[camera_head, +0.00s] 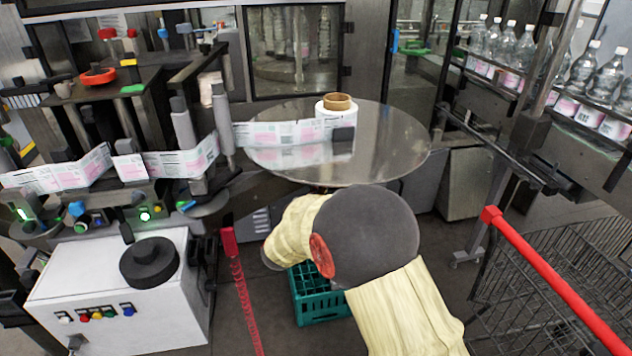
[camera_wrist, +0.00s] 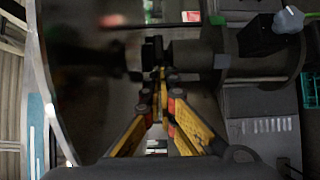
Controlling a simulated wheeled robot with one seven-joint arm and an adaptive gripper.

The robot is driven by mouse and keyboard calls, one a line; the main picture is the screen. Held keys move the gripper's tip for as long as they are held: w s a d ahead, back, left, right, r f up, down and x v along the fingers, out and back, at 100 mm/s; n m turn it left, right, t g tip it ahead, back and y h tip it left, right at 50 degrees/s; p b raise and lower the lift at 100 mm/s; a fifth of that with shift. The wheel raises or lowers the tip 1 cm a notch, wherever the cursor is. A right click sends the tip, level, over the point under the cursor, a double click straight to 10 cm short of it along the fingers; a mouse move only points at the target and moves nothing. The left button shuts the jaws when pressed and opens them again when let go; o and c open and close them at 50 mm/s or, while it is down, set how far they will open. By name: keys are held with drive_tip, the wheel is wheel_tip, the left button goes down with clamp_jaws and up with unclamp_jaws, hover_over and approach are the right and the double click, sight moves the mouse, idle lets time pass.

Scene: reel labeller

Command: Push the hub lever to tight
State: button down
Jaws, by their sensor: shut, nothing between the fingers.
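The reel disc (camera_head: 392,150) is a shiny round plate, with a white label roll (camera_head: 334,115) on a brown core (camera_head: 337,101) standing on it. In the wrist view the disc's curved edge (camera_wrist: 45,95) runs down the left side. A thick dark shaft (camera_wrist: 195,56) runs sideways there, with a small black upright piece (camera_wrist: 149,52) on it that may be the hub lever. I cannot tell its setting. My gripper (camera_wrist: 160,78) is shut and empty, its yellow-and-black fingers pointing at this piece; contact is unclear. In the head view my own arm hides the gripper.
A label strip (camera_head: 283,134) runs from the roll leftward into the machine. A white control box (camera_head: 120,290) stands at left front. A green crate (camera_head: 318,300) sits on the floor behind my arm. A red-handled wire cart (camera_head: 560,280) and bottle conveyor (camera_head: 500,85) are at right.

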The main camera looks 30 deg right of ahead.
drive_tip(key=s+d+n+t+y+p, duration=0.2)
drive_tip(key=s+d, duration=0.3)
drive_tip(key=d, duration=0.5)
drive_tip(key=shift+s, duration=0.2)
idle(0.6)
